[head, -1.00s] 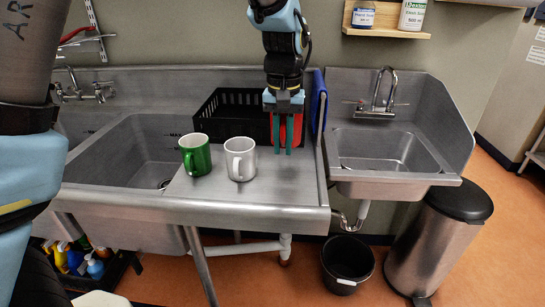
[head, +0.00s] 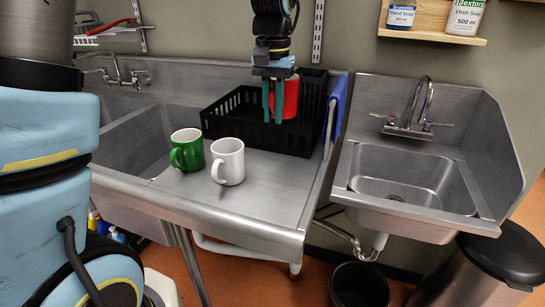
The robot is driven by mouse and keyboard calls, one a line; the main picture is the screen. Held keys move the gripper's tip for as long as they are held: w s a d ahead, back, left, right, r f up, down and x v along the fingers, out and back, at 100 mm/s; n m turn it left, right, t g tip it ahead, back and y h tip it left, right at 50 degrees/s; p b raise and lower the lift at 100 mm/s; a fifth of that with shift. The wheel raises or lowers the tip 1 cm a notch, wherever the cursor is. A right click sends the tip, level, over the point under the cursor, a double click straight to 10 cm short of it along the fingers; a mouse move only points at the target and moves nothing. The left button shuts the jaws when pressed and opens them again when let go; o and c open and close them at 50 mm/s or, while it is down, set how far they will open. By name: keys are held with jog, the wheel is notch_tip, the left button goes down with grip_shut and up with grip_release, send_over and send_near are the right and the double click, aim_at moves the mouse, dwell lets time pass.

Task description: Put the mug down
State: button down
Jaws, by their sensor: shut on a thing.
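A red mug (head: 291,97) is in my gripper (head: 272,114) at the upper middle of the head view. The teal fingers point down and are shut on its left side. The mug is in front of, or above, the right part of a black rack (head: 232,123) on the steel drainboard (head: 250,203); I cannot tell its exact height over the rack. A green mug (head: 188,150) and a white mug (head: 228,161) stand upright on the drainboard, in front of the rack.
A large sink basin (head: 128,150) lies left of the drainboard. A small hand sink (head: 400,181) is on the right, past a blue cloth (head: 338,104). The drainboard right of the white mug is clear. A wooden shelf (head: 425,36) holds bottles above.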

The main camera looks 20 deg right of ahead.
aim_at(273, 175)
notch_tip(273, 175, down, 14)
jog(key=shift+f+p, duration=0.15)
jog(key=shift+p, duration=0.85)
jog(key=shift+f, duration=0.2)
jog(key=c, duration=0.8)
grip_release()
jog(key=shift+c, duration=0.2)
notch_tip(273, 175, up, 12)
jog(key=shift+r+b, duration=0.2)
jog(key=shift+b, duration=0.8)
